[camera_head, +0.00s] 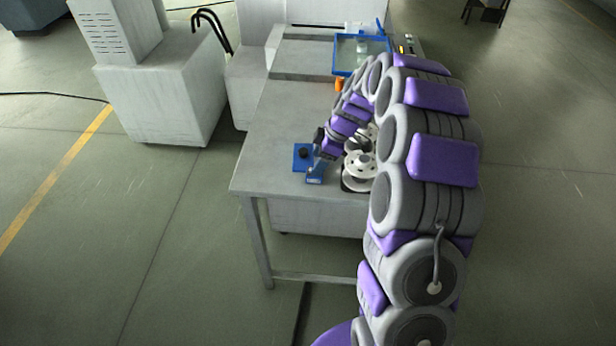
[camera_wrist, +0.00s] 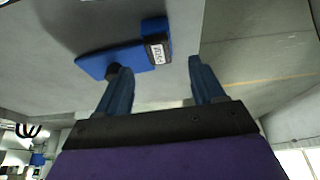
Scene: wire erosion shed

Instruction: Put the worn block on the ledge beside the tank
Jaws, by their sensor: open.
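A flat blue piece with a black knob (camera_wrist: 100,62) lies on the grey table, with a blue and black block bearing a white label (camera_wrist: 157,47) at its end. I cannot tell for sure which part is the worn block. The blue piece also shows in the head view (camera_head: 302,153) near the table's front left. My gripper (camera_wrist: 160,66) is open and empty, its blue fingers pointing down at the piece, one finger close to the knob. The blue-rimmed tank (camera_head: 337,68) stands at the table's far end. The ledge beside it is not clearly made out behind my arm.
White and grey spools (camera_head: 357,178) stand on the table just right of my gripper, partly hidden by my arm. The table's middle (camera_head: 290,105) is bare. A grey machine cabinet (camera_head: 165,95) stands left of the table. An orange object (camera_head: 339,85) sits before the tank.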

